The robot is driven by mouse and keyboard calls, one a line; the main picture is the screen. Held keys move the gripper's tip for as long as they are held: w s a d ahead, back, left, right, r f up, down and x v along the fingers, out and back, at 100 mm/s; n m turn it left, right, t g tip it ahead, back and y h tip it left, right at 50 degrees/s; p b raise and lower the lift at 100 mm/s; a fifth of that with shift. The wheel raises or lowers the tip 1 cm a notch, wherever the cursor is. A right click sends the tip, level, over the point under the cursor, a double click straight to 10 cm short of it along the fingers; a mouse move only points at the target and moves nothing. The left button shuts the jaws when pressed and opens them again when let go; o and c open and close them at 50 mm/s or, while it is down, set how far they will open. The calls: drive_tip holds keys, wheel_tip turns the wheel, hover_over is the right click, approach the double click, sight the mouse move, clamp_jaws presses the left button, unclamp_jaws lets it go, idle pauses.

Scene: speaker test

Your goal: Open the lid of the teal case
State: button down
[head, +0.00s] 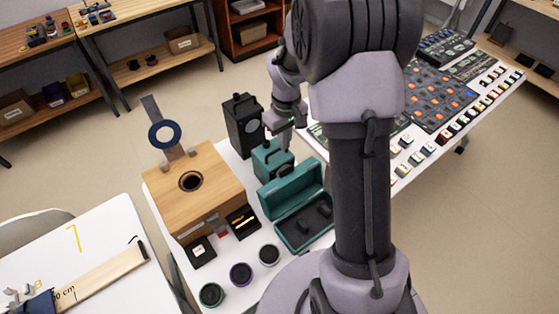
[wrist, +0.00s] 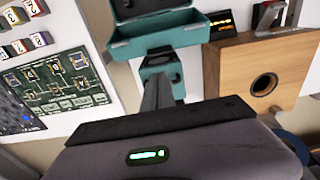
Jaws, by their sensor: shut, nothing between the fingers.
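The teal case (head: 283,233) stands on the white table with its lid (head: 290,187) raised, and its dark lining shows. The open case also shows at the top of the wrist view (wrist: 165,42). A smaller teal block with a dark handle (head: 270,165) stands behind the case, and it shows nearer in the wrist view (wrist: 160,64). My gripper (head: 284,138) is shut and empty, beside or above this block and behind the case. In the wrist view its dark fingers (wrist: 157,95) overlap the block; I cannot tell whether they touch it.
A wooden box with a round hole (head: 215,170) stands left of the case. A black speaker (head: 243,125) stands close to my gripper. Small black boxes (head: 200,252) and round pucks (head: 240,273) lie in front. A circuit panel (head: 440,95) is at the right.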

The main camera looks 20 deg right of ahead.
wheel_tip(320, 180, down, 9)
drive_tip(key=b, duration=0.2)
drive_tip(key=shift+f+b, duration=0.15)
drive_tip(key=shift+b, duration=0.15)
